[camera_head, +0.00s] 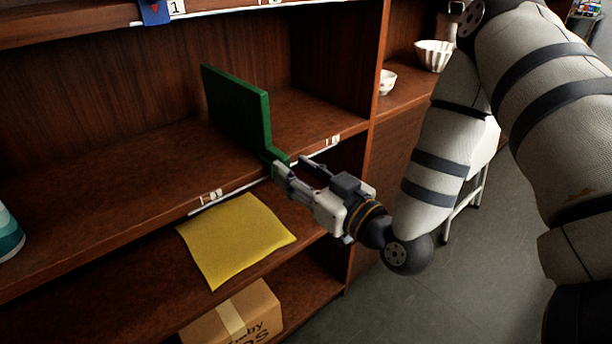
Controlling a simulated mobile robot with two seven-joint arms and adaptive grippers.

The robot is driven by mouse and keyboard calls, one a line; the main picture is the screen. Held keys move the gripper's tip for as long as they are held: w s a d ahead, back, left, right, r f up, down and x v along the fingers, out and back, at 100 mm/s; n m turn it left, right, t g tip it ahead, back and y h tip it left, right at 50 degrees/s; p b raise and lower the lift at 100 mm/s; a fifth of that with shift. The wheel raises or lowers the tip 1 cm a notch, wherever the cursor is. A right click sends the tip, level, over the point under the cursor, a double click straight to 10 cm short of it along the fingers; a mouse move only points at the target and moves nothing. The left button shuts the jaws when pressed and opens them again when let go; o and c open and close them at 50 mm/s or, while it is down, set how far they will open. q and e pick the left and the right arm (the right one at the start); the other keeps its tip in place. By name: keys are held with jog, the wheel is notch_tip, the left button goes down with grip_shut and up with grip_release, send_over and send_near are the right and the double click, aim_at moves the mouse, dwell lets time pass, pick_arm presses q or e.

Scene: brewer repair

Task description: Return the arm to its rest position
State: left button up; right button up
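My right arm (435,165) comes in from the right and reaches toward the shelf. My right gripper (292,167) is at the front edge of the middle shelf, with its two fingers spread apart. Its fingertips are close to the lower front corner of a green L-shaped panel (238,108), which stands upright on that shelf. I cannot tell whether a finger touches the panel. My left gripper is not in view.
A yellow cloth (237,240) and a cardboard box (236,318) are below the middle shelf (130,190). White bowls (434,55) stand on the right-hand shelf. A teal-and-white object (8,236) is at the left edge. Open floor (430,300) lies at lower right.

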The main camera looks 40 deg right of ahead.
jog(key=s, duration=0.3)
jog(key=shift+s, duration=0.35)
jog(key=s+a+f+g+y+p, duration=0.1)
jog(key=s+a+f+g, duration=0.2)
jog(key=s+f+g, duration=0.45)
jog(key=s+a+f+g+p, duration=0.2)
jog(key=s+a+f+g, duration=0.15)
jog(key=f, duration=0.65)
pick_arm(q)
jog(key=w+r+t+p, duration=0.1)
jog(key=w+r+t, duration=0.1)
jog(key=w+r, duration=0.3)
pick_arm(e)
jog(key=s+f+g, duration=0.3)
jog(key=s+g, duration=0.1)
jog(key=s, duration=0.8)
jog(key=s+f+g+h, duration=0.1)
jog(key=s+f+g, duration=0.2)
jog(key=s, duration=0.9)
jog(key=shift+s+a+m+g+h, duration=0.3)
jog(key=shift+a+m+g, duration=0.15)
jog(key=shift+g, duration=0.75)
